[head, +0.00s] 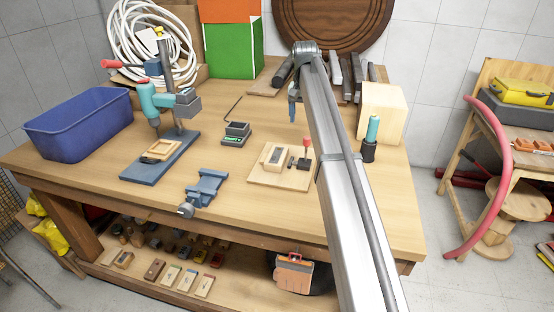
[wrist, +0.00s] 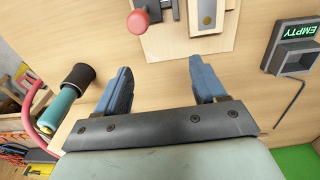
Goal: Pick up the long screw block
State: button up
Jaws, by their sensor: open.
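A pale wooden board (head: 262,177) lies on the workbench and also shows in the wrist view (wrist: 170,46). I cannot tell for certain that this is the long screw block. A red-knobbed tool (head: 305,150) stands beside it. My gripper (wrist: 160,82) is open and empty above the bench, apart from the block; its blue fingers (head: 293,102) show in the head view.
A small device reading EMPTY (wrist: 292,46) and a bent hex key (wrist: 290,103) are near the board. A teal-handled tool in a black holder (head: 370,146) stands at right. A blue vise (head: 205,188), drill press (head: 160,105) and blue bin (head: 80,130) are left. Smaller blocks (head: 155,269) lie on the lower shelf.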

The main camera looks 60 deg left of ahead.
send_over(279, 151)
jog(key=shift+g, duration=0.4)
notch_tip(279, 151, down, 13)
jog(key=shift+a+r, duration=0.1)
jog(key=shift+a, duration=0.05)
jog(key=shift+c, duration=0.3)
jog(key=c, duration=0.7)
